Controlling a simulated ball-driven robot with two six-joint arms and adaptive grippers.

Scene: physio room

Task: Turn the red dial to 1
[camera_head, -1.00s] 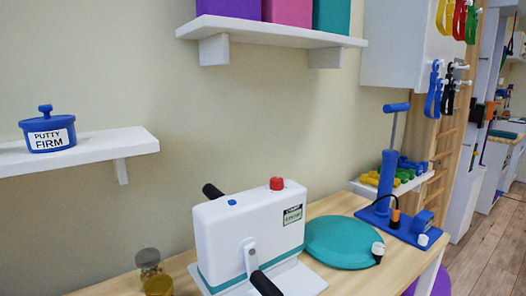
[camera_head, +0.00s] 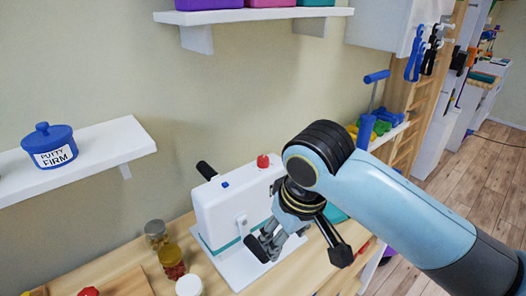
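The red dial (camera_head: 263,161) sits on top of the white machine (camera_head: 228,203) with a teal band, which stands on the wooden table. A small blue button (camera_head: 225,184) is on the same top face, left of the dial. My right arm comes in from the right, and its gripper (camera_head: 268,243) hangs in front of the machine's right side, below the dial and apart from it. Its fingers point down and left near the machine's front black handle; whether they are open is unclear. The arm hides the machine's label and most of the teal disc. My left gripper is out of view.
Jars (camera_head: 171,262) and a white-lidded container (camera_head: 189,286) stand left of the machine. A wall shelf (camera_head: 100,150) holds a blue putty pot (camera_head: 50,146). Another shelf (camera_head: 255,14) is above. A blue pump-like device (camera_head: 366,130) stands behind my arm.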

